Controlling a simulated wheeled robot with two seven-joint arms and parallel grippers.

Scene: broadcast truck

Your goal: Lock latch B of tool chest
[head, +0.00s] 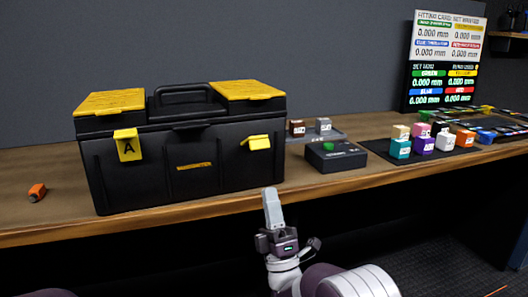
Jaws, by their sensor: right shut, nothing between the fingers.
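The black tool chest (185,172) with yellow lid panels stands on the wooden bench at left, its lid down. Latch A (127,146), a yellow tab marked A, hangs nearly flat against the front left. The other yellow latch (257,142), at the front right, sticks outward from the chest; its letter cannot be read, and it is the only other latch in view. My right gripper (270,193) is shut and empty, pointing up in front of the bench edge, below and slightly right of that latch and apart from it. My left gripper is not in view.
A black box with a green button (335,155) stands right of the chest, with small blocks on a tray (318,136) behind it. Several coloured cubes sit on a dark mat (385,152). An orange block (37,192) lies at far left. A display panel (446,60) stands behind.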

